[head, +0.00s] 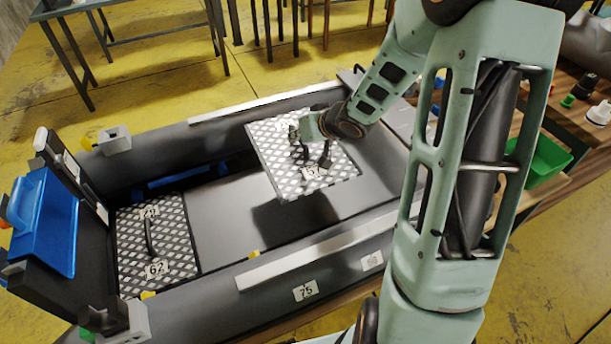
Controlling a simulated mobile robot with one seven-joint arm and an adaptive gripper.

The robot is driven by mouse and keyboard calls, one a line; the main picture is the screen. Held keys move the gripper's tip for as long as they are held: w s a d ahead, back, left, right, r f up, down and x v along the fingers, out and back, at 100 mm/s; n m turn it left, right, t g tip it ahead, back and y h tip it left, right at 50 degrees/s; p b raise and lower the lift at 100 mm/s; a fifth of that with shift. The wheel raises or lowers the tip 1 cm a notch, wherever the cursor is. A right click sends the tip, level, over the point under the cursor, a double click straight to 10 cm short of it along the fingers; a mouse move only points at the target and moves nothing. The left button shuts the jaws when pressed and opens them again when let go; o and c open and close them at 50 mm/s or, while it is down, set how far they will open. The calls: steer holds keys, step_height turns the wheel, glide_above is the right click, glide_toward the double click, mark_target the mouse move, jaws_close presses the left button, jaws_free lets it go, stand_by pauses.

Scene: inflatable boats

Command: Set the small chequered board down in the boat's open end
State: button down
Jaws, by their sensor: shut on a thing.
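A chequered board (275,159) with a black handle and number labels hangs, slightly tilted, over the middle of the grey boat (205,309). My gripper (312,158) is shut on this board near its handle; the fingertips are partly hidden. A shadow on the boat's bare floor (225,222) below suggests the board is raised above it. A second chequered board (178,243), labelled 62, lies flat at the boat's left end, next to the black end panel (90,245). The boat's right end is partly hidden behind my arm.
A blue plate (48,222) is on the black end panel. Dark side tubes with light strips (300,255) flank the floor. The floor between the two boards is clear. A green bin (548,160) and small coloured parts are at the right; tables (95,8) stand behind.

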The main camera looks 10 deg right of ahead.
mark_target(299, 154)
step_height(299, 154, down, 7)
steer(key=b, duration=0.7)
steer(key=shift+r, duration=0.1)
step_height(299, 154, down, 10)
steer(key=b, duration=0.8)
steer(key=c, duration=2)
jaws_free()
steer(key=shift+s, duration=0.1)
steer(key=p+v, duration=0.6)
steer(key=v, duration=0.6)
steer(key=shift+p, duration=0.3)
